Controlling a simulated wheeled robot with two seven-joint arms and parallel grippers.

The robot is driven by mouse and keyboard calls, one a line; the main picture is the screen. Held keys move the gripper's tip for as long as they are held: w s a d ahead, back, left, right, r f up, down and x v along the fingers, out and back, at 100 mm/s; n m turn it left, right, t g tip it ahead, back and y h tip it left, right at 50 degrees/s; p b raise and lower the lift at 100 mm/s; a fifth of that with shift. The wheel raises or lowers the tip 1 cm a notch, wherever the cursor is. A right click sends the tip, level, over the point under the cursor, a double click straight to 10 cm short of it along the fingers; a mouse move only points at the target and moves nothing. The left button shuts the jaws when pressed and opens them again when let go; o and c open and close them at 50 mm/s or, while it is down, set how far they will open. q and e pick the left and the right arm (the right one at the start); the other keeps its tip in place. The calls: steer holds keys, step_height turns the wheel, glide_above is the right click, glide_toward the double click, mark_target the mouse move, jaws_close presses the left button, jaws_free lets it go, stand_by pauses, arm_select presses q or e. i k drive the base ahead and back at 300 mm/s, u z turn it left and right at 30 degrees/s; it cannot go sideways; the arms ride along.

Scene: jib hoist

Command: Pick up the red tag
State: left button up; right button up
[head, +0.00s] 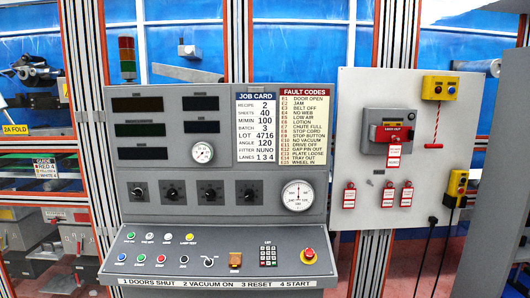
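A pale board (345,120) at the right carries several small red-and-white tags. One red tag (349,196) hangs at the lower left of the board. Two more, a red tag (388,196) and another red tag (406,195), hang side by side to its right. A further white tag with red marking (393,157) hangs below the red handle (391,134) of a grey switch box (378,118). The tags' print is too small to read. Neither of my grippers is in view.
A grey control console (215,235) with dials, buttons and a red stop button (308,254) fills the middle. A yellow button box (440,88) with a red pull cord sits at the board's upper right.

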mark_target(394, 150)
steer(key=k, duration=0.4)
steer(key=z, duration=1.3)
steer(key=i, duration=1.75)
steer(key=u, duration=0.8)
